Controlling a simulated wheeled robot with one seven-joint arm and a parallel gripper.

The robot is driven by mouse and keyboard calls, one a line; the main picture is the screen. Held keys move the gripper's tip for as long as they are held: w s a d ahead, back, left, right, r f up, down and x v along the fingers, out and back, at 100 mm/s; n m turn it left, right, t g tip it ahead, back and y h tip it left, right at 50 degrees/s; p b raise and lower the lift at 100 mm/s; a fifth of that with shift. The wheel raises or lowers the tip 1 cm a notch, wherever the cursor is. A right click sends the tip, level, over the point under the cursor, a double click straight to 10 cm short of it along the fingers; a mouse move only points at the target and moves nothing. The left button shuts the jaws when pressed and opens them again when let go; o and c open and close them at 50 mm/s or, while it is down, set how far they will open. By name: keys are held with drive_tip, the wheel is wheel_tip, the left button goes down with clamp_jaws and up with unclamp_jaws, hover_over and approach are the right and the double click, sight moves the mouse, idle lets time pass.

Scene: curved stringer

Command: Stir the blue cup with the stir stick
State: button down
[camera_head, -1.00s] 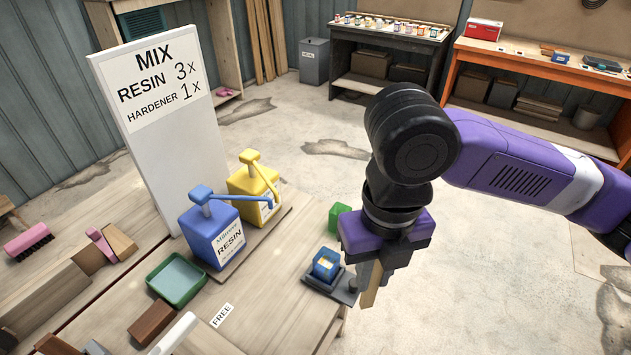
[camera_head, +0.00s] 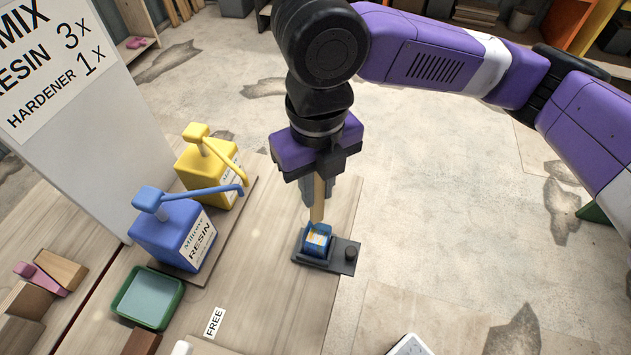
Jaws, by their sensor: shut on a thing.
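The blue cup (camera_head: 318,241) stands upright in a dark grey holder (camera_head: 343,259) near the table's right edge. The wooden stir stick (camera_head: 318,200) points down from my gripper (camera_head: 320,189), which is shut on its upper part. The stick's lower end is at the cup's opening in this view. I cannot tell whether the tip is inside the cup or just above it. The cup's contents are largely hidden.
A blue resin dispenser (camera_head: 172,231) and a yellow dispenser (camera_head: 209,169) stand to the left on a board. A green tray (camera_head: 148,298) lies in front of them. A white sign (camera_head: 80,120) rises at far left. The table right of the FREE label (camera_head: 214,322) is clear.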

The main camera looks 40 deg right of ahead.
drive_tip(key=b, duration=0.9)
approach(316, 225)
drive_tip(key=shift+s+a+f, duration=0.2)
drive_tip(key=shift+s+f, duration=0.1)
drive_tip(key=shift+f, duration=0.6)
drive_tip(key=shift+s+a+f, duration=0.25)
drive_tip(key=shift+s+f, duration=0.1)
drive_tip(key=shift+f, duration=0.55)
drive_tip(key=shift+s+a+f, duration=0.2)
drive_tip(key=shift+s+f, duration=0.1)
drive_tip(key=shift+f, duration=0.6)
